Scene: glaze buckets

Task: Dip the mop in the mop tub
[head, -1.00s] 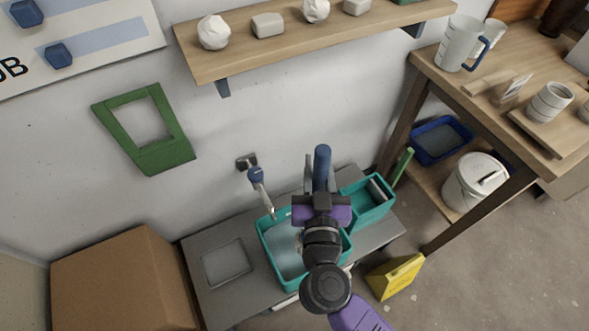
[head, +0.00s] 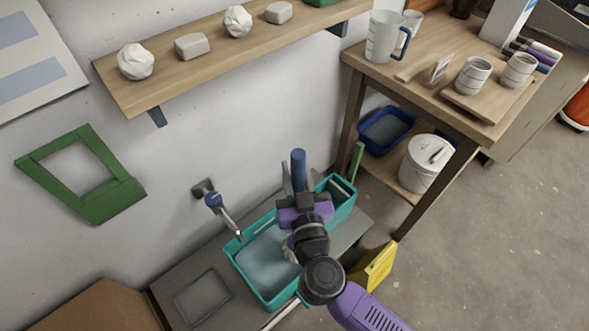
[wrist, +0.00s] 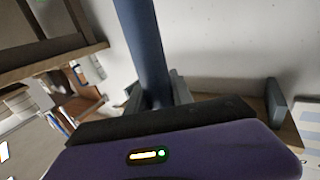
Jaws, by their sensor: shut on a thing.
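My gripper (head: 299,188) is shut on a blue upright handle (head: 298,164), which I take to be the mop's. In the wrist view the blue shaft (wrist: 148,45) stands between the fingers. The teal mop tub (head: 248,281) sits on a grey bench below, with grey-blue water in its larger compartment and a smaller compartment at its far right. My gripper and arm cover part of the tub. A small pale patch (head: 290,250) shows beside my arm over the tub; it may be the mop head. I cannot tell whether it touches the water.
A tap (head: 222,212) on the wall reaches over the tub's left edge. A yellow sign (head: 373,267) stands on the floor right of the bench. A wooden table (head: 425,85) with mugs stands at right, a white bucket (head: 425,166) beneath it. A shelf (head: 175,75) juts from the wall.

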